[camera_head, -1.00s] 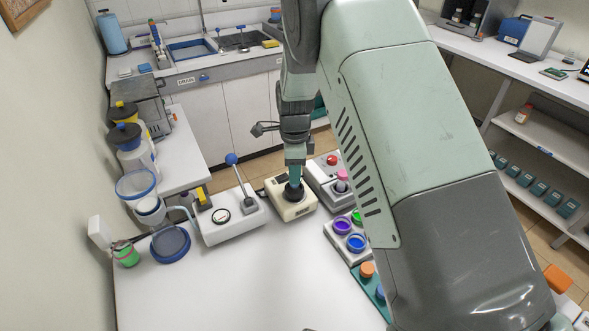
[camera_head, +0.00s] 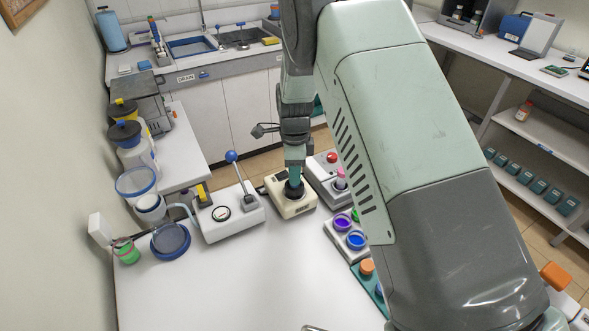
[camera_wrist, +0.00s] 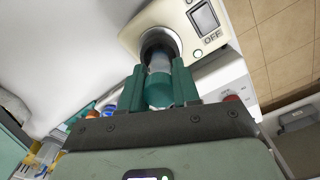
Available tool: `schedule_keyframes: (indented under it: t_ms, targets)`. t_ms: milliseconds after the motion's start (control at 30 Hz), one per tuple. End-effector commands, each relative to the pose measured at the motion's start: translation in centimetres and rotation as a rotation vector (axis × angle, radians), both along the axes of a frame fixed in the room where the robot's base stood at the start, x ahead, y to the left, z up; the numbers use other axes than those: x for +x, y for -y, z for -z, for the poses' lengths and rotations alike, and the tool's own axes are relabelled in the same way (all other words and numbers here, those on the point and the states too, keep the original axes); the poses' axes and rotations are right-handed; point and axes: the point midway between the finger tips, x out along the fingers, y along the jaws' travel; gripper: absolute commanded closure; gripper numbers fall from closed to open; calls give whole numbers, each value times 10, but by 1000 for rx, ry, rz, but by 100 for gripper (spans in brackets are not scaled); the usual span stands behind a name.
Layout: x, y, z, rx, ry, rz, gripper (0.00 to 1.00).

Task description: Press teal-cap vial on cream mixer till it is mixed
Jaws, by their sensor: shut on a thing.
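The cream mixer (camera_head: 281,203) stands on the white bench with a dark round cup on top. My gripper (camera_wrist: 158,84) is shut on the teal-cap vial, with one green finger on each side of the teal cap (camera_wrist: 158,92). The clear body of the vial (camera_wrist: 159,62) points into the mixer's dark cup (camera_wrist: 158,40) and its far end is hidden there. In the head view my gripper (camera_head: 294,180) is directly above the cup, and the vial is mostly hidden.
A white device with a blue-knobbed lever (camera_head: 232,157) stands just left of the mixer. A rack with coloured rings (camera_head: 343,222) is nearer, beside my arm. The bench front (camera_head: 230,285) is clear.

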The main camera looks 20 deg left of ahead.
Motion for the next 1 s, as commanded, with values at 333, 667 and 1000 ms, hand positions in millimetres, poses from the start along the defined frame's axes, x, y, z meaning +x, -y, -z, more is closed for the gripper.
schedule_keyframes:
  t_ms: [333,667,1000]
  targets:
    - [0,0,0,0,0,0,98]
    - [0,0,3,0,0,0,98]
    - [0,0,5,0,0,-1,98]
